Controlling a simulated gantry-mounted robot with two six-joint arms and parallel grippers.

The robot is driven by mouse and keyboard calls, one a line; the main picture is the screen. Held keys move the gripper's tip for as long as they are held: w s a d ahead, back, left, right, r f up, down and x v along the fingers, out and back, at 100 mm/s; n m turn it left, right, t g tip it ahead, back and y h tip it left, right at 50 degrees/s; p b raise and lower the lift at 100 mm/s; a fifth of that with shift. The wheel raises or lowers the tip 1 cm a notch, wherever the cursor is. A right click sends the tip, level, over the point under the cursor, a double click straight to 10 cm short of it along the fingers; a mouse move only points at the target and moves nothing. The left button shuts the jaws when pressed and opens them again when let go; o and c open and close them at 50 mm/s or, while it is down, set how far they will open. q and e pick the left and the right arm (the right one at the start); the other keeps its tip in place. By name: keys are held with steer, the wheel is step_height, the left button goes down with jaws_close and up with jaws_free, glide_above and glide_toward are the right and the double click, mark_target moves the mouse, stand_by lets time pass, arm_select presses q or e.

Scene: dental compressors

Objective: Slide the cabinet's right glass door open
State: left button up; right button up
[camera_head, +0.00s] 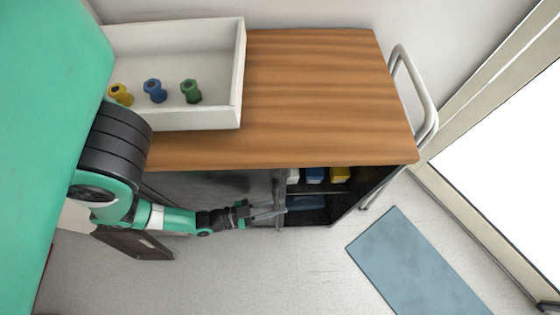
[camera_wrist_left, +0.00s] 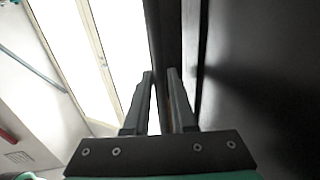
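The cabinet (camera_head: 330,100) has a wooden top and a dark front below it. Its right part stands open, showing a dark interior. A grey glass door panel (camera_head: 215,187) covers the front left of the opening, with an upright frame edge (camera_head: 279,190) at the opening's left side. My left gripper (camera_head: 268,211) is at that frame edge; I cannot tell whether it touches. In the left wrist view its fingers (camera_wrist_left: 160,100) are apart, with a dark upright edge (camera_wrist_left: 158,40) beyond them and a dark panel (camera_wrist_left: 265,90) at the right. My right gripper is not in view.
White, blue (camera_head: 315,175) and yellow (camera_head: 340,174) items stand inside the cabinet. A white tray (camera_head: 241,75) on top holds yellow, blue and green bolt-like parts. A metal rail (camera_head: 425,95) is at the right end. A blue mat (camera_head: 415,262) lies on the floor.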

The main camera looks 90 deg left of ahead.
arm_select(q)
steer(key=shift+s, duration=0.1)
steer(key=s+d, duration=0.1)
steer(key=s, duration=1)
steer(key=shift+s+d, duration=0.15)
steer(key=shift+d, duration=0.25)
